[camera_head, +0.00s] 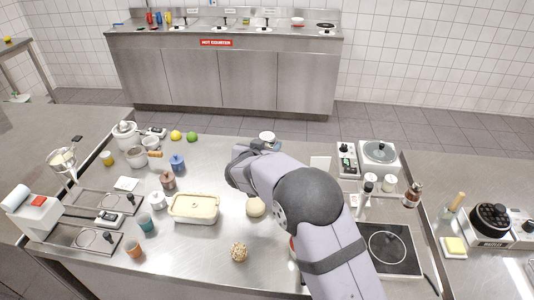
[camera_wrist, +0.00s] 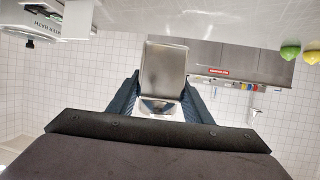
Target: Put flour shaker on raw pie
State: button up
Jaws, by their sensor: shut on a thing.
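My gripper (camera_wrist: 161,78) is shut on a grey metallic vessel, which I take to be the flour shaker (camera_wrist: 165,62). The shaker sits between both fingers in the wrist view. In the head view my own arm hides the fingers; a small pale, round-topped thing at the arm's far end may be part of the shaker, but I cannot tell. The raw pie (camera_head: 194,207) looks like the rectangular, cream-coloured dish with a pale flat top. It lies on the steel table, left of and nearer than my arm's end, apart from the gripper.
Around the pie stand a white jar (camera_head: 157,200), a teal cup (camera_head: 146,223), a brown jar (camera_head: 168,181) and a blue jar (camera_head: 177,162). A dough ball (camera_head: 256,207) and a nubbly ball (camera_head: 239,252) lie to its right. A hob (camera_head: 389,247) is at the right.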

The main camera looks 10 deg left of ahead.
jog(key=s+a+r+n+y+b, duration=0.1)
jog(key=s+a+r+n+y, duration=0.15)
jog(key=s+a, duration=0.85)
jog(key=s+a+r+n+y+b, duration=0.25)
jog(key=s+a, duration=0.45)
jog(key=a, duration=0.8)
jog(key=m+h+p, duration=0.2)
jog(key=m+h, duration=0.1)
send_over(194, 205)
jog(key=shift+f, duration=5)
jog(key=o, duration=1.2)
jog(key=shift+f, duration=0.15)
jog(key=shift+c, duration=0.2)
